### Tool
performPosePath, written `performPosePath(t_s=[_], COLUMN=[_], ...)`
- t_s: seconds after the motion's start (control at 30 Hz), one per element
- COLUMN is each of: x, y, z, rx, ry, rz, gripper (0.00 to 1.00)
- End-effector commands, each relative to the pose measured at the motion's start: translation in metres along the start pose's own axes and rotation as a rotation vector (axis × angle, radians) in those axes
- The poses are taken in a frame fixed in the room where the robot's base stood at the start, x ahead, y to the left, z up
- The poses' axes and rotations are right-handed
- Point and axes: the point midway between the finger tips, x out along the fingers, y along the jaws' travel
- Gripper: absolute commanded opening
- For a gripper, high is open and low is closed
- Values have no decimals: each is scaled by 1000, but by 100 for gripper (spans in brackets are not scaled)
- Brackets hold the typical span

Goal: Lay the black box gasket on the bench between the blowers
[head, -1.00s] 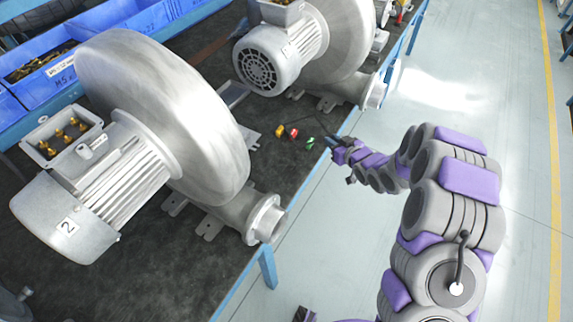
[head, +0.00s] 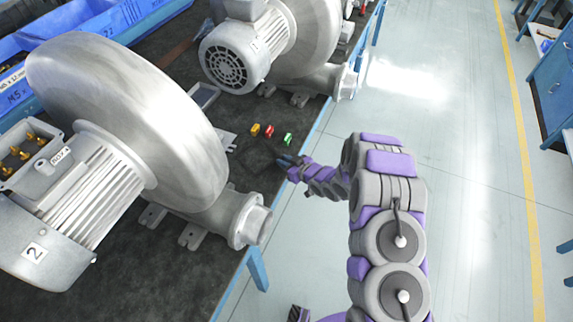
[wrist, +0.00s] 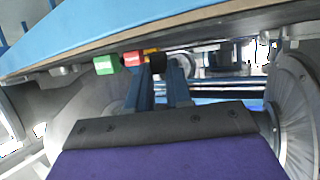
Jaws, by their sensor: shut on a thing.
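My gripper (head: 281,160) is over the bench's front edge, in the gap between the near blower (head: 125,110) and the far blower (head: 305,40). In the wrist view my gripper (wrist: 158,72) has its two blue fingers close together, with a small black piece (wrist: 158,61) at their tips. It appears to be the black box gasket, held by the jaws. Its full outline is hard to make out against the dark bench top (head: 225,185) in the head view. I cannot tell whether it touches the bench.
Small yellow (head: 255,130), red (head: 269,131) and green (head: 288,139) blocks stand on the bench just beyond my gripper. The near blower's outlet flange (head: 252,222) juts toward the bench edge. Blue bins (head: 70,30) line the back. The floor at right is open.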

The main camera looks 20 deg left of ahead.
Motion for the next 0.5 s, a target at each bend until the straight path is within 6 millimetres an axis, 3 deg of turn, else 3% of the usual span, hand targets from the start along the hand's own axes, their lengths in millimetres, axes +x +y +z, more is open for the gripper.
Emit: performPosePath(t_s=[0.07,0.27,0.3,0.5], x=[4,-3,-5,-4], y=[0,4,4,4], z=[9,9,9,9], rx=[0,4,5,3], ry=[1,8,9,9], rz=[-1,-3,-3,-2], gripper=[0,0,23,42])
